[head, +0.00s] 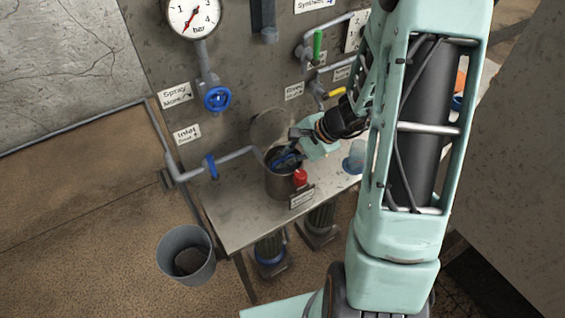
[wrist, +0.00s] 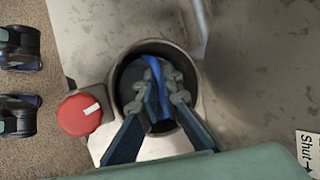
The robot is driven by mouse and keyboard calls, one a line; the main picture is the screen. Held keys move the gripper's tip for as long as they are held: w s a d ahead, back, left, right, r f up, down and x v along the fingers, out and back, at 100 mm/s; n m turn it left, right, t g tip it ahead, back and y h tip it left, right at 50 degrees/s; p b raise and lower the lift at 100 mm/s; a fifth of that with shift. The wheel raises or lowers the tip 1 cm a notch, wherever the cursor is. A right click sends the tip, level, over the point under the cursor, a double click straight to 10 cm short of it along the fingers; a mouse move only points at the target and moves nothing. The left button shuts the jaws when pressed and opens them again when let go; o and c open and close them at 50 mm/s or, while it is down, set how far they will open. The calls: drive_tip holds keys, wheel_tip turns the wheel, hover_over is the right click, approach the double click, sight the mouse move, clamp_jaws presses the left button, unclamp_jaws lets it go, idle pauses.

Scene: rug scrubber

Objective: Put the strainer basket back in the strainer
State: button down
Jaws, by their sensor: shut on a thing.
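The strainer (head: 283,186) is an open dark metal pot on the bench, and its round rim shows in the wrist view (wrist: 117,72). My gripper (head: 284,158) reaches into its mouth from above. In the wrist view my gripper (wrist: 158,92) is shut on a blue strip, which looks like the handle of the strainer basket (wrist: 155,68). The dark basket body lies within the strainer's opening, largely hidden by the fingers and shadow. I cannot tell how deep it sits or whether it touches the bottom.
A red knob (head: 300,177) stands close beside the strainer. A round plate (head: 270,126), perhaps the lid, is behind it. A blue-handled valve (head: 210,166) sits on the pipe to the left. A grey bucket (head: 186,256) stands on the floor. The bench's left part (head: 232,215) is clear.

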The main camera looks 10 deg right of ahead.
drive_tip(key=shift+f, duration=0.45)
drive_tip(key=shift+f, duration=0.1)
drive_tip(key=shift+f+b, duration=0.15)
drive_tip(key=shift+b, duration=0.15)
drive_tip(key=c, duration=2.4)
unclamp_jaws()
drive_tip(key=shift+r, duration=0.2)
drive_tip(key=shift+r+p, duration=0.25)
drive_tip(key=shift+p, duration=0.2)
drive_tip(key=p+v, duration=0.1)
drive_tip(key=v, duration=1)
drive_tip(key=shift+s+d+r, duration=0.15)
drive_tip(key=shift+d+r, duration=0.05)
drive_tip(key=shift+d, duration=0.05)
